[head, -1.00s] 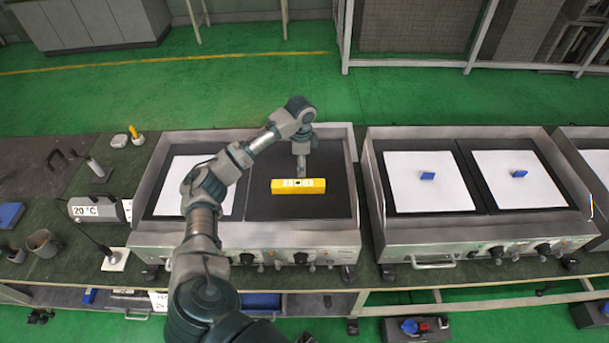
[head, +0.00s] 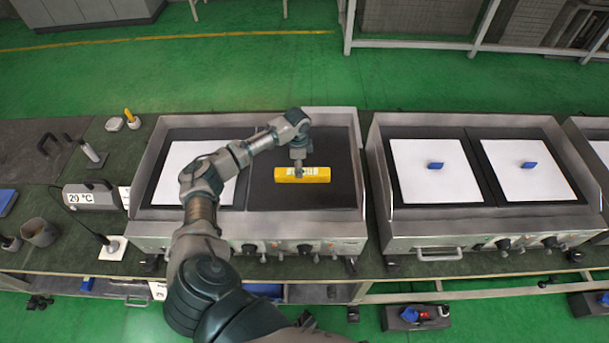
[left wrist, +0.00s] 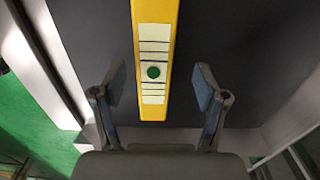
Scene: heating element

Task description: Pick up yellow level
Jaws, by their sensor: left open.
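The yellow level (head: 318,174) lies flat on the black right-hand plate of the left heating unit in the head view. In the left wrist view the yellow level (left wrist: 154,30) runs from the top edge to between my fingers, with white label strips and a green dot. My left gripper (head: 299,170) is over the middle of the level. In the left wrist view my left gripper (left wrist: 160,90) is open, one finger on each side of the level, with gaps showing on both sides. My right gripper is not in view.
The left heating unit (head: 250,228) has raised metal walls around its plates. A second unit (head: 480,225) to the right carries white sheets with blue blocks (head: 435,165). A 20 °C display (head: 92,196) and a cup (head: 39,232) stand at left.

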